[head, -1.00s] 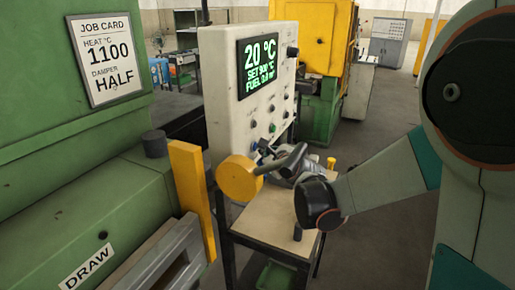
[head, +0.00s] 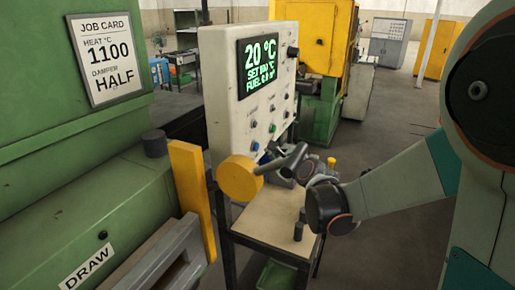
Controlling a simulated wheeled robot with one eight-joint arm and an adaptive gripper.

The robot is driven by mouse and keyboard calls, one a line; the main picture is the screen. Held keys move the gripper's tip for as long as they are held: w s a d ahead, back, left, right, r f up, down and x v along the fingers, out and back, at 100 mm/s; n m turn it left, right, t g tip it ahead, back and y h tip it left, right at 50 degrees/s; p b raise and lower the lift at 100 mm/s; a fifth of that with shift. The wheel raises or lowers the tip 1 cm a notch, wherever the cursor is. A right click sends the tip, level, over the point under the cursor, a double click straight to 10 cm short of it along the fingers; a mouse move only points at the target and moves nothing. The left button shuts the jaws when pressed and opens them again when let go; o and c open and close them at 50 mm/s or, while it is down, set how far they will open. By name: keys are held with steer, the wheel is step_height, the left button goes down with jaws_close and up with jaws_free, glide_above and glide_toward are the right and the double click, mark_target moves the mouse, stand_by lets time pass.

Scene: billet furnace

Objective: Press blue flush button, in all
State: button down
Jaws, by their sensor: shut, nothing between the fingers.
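The blue button (head: 255,146) is low on the near part of the white control panel (head: 223,120), below and left of a green button (head: 272,128). My gripper (head: 284,171) is just right of the panel's lower part, above the small table. A dark lever handle partly hides it, and its fingertips are hard to make out. It appears shut and empty, and apart from the blue button. The panel's screen (head: 258,65) reads 20 °C, with a set line that is hard to read and fuel 0.0.
The dark lever (head: 285,160) on a yellow disc (head: 240,178) stands in front of the gripper. A small table (head: 262,222) with a dark peg (head: 298,231) is below. The green furnace (head: 60,190) fills the left. A job card (head: 105,58) reads heat 1100 °C, damper half.

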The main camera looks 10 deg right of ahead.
steer(key=s+d, duration=0.2)
steer(key=d, duration=0.1)
steer(key=shift+s+d, duration=0.1)
steer(key=shift+s, duration=0.1)
stand_by(0.7)
